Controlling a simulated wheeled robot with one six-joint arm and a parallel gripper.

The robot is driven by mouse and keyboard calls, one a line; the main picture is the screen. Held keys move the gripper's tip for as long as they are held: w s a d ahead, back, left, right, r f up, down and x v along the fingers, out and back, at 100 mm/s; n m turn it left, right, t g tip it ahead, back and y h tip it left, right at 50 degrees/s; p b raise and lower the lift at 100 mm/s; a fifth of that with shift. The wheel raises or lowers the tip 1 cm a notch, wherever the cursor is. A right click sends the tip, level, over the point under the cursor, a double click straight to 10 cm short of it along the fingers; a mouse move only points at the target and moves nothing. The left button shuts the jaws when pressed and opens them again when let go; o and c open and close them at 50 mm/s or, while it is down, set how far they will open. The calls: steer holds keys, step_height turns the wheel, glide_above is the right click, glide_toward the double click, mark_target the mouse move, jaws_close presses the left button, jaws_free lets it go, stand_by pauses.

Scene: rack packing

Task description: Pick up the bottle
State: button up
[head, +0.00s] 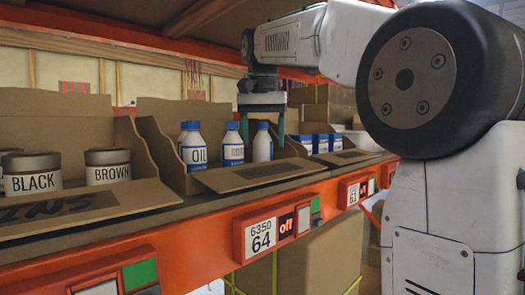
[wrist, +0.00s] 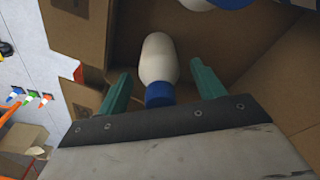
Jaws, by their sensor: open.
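Three white bottles with blue caps stand upright in an open cardboard bin (head: 245,178) on the shelf. One bottle (head: 262,147) is at the right; beside it are a middle bottle (head: 232,152) and a left bottle (head: 193,155) labelled OIL. My gripper (head: 263,143) is open, its green fingers pointing down on either side of the right bottle. In the wrist view, my gripper (wrist: 160,72) has this bottle (wrist: 158,60) between its fingers, with gaps on both sides. Its blue cap lies toward the gripper's base.
Bins with paint cans (head: 107,168) stand to the left, and a bin of blue-and-white boxes (head: 320,144) to the right. The bin's cardboard walls are close around the bottles. An orange shelf beam (head: 200,255) runs along the front; another shelf is overhead.

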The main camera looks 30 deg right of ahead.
steer(key=c, duration=1.1)
steer(key=shift+r, duration=0.9)
step_height(320, 180, up, 2)
steer(key=s, duration=1)
steer(key=s+d+r, duration=0.1)
steer(key=s, duration=0.5)
steer(key=shift+d+r, duration=0.1)
